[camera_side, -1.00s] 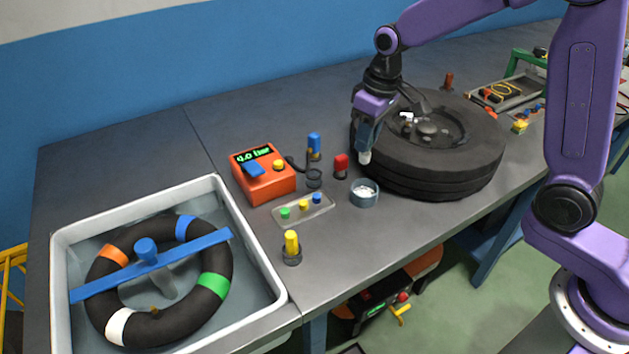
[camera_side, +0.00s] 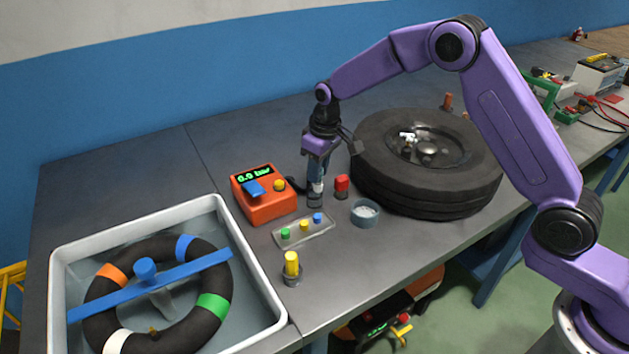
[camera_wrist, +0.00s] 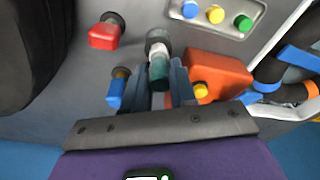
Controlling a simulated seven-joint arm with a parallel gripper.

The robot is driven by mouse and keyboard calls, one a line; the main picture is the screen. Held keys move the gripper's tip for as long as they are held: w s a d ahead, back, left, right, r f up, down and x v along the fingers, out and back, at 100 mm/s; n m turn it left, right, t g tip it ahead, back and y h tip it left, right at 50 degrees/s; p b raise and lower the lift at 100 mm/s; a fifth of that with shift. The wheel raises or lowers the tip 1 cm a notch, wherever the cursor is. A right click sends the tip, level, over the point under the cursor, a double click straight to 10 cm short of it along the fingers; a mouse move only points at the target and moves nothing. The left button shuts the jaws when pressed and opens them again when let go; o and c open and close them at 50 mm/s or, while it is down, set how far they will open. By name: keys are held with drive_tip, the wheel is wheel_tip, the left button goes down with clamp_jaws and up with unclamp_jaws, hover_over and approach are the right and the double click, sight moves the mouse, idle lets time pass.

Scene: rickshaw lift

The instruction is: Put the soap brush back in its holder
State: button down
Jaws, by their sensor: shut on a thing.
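My gripper (camera_side: 318,172) is shut on the soap brush (camera_side: 317,186), which hangs upright with its pale end down. In the wrist view, the brush (camera_wrist: 159,72) has a dark green body between the two fingers (camera_wrist: 160,88) and a white end pointing away from the gripper. The dark, round holder (camera_side: 315,201) stands on the bench directly below the brush. In the wrist view, the holder's rim (camera_wrist: 157,36) shows just beyond the white end. I cannot tell whether the brush tip is inside the holder or just above it.
A red-capped piece (camera_side: 341,183) and a grey cup with white contents (camera_side: 364,213) stand to the right, before a big tyre (camera_side: 420,192). An orange gauge box (camera_side: 264,203) is close left. A blue-capped piece (camera_wrist: 115,92) is beside the fingers.

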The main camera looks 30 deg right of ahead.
drive_tip(key=shift+w+a+f, duration=0.15)
drive_tip(key=shift+w+f, duration=0.45)
drive_tip(key=shift+f, duration=1.65)
drive_tip(key=shift+f, duration=0.15)
drive_tip(key=c, duration=0.9)
unclamp_jaws()
drive_tip(key=r, duration=0.4)
drive_tip(key=s+r, duration=0.1)
drive_tip(key=r, duration=0.7)
drive_tip(key=shift+s+d+r, duration=0.15)
drive_tip(key=shift+d, duration=0.25)
drive_tip(key=shift+s, duration=0.1)
